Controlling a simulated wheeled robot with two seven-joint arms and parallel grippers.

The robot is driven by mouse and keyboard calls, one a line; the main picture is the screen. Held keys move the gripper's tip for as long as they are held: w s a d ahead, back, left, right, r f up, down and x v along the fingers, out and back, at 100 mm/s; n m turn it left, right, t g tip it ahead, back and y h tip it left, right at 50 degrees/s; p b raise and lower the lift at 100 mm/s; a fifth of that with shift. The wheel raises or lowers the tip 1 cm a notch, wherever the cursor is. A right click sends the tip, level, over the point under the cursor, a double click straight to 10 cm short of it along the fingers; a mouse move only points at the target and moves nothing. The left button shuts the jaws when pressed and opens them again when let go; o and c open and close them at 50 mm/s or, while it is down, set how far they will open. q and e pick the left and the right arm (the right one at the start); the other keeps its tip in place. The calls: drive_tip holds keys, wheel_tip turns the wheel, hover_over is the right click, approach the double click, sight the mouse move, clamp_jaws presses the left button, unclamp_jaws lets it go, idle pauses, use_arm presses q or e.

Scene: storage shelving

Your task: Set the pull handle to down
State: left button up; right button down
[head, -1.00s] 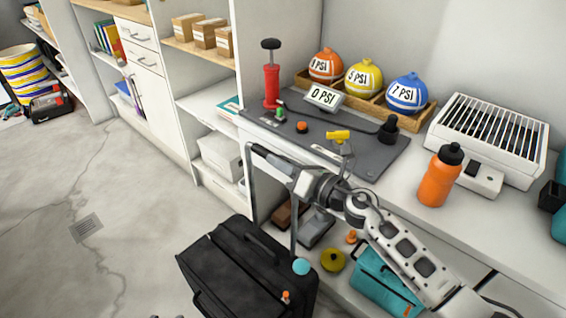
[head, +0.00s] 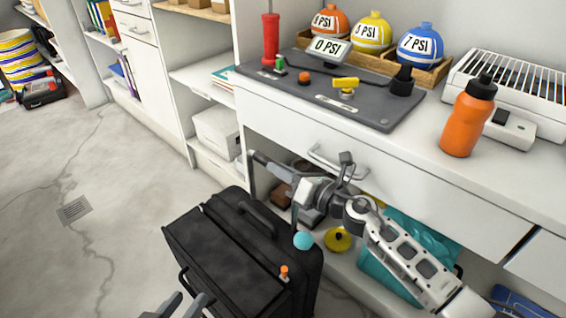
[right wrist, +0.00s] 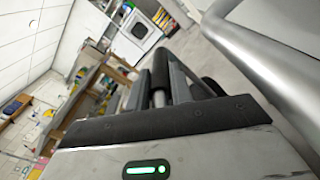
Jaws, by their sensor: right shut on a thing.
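A black suitcase (head: 225,240) stands on the floor in front of the workbench. Its pull handle (head: 262,162) sticks up a short way above the case, with a grey post (head: 295,213) showing below my gripper. My right gripper (head: 297,187) is shut on the handle's bar. In the right wrist view the dark grip (right wrist: 160,68) lies between the fingers, and a thick silver tube (right wrist: 262,60) crosses at the right. My left gripper (head: 186,303) shows only in part at the bottom edge, its two fingers apart and empty, in front of the suitcase.
The workbench drawer front (head: 330,165) is close behind my right arm. A teal bag (head: 425,235) and a yellow round thing (head: 337,239) sit on the low shelf. An orange bottle (head: 467,120) stands on the bench.

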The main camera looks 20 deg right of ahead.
drive_tip(key=shift+w+r, duration=0.2)
drive_tip(key=shift+r, duration=0.45)
drive_tip(key=c, duration=1.3)
unclamp_jaws()
drive_tip(key=shift+o, duration=0.2)
drive_tip(key=shift+d, duration=0.1)
drive_tip(key=v, duration=1.5)
drive_tip(key=shift+s+d, duration=0.15)
drive_tip(key=shift+s, duration=0.25)
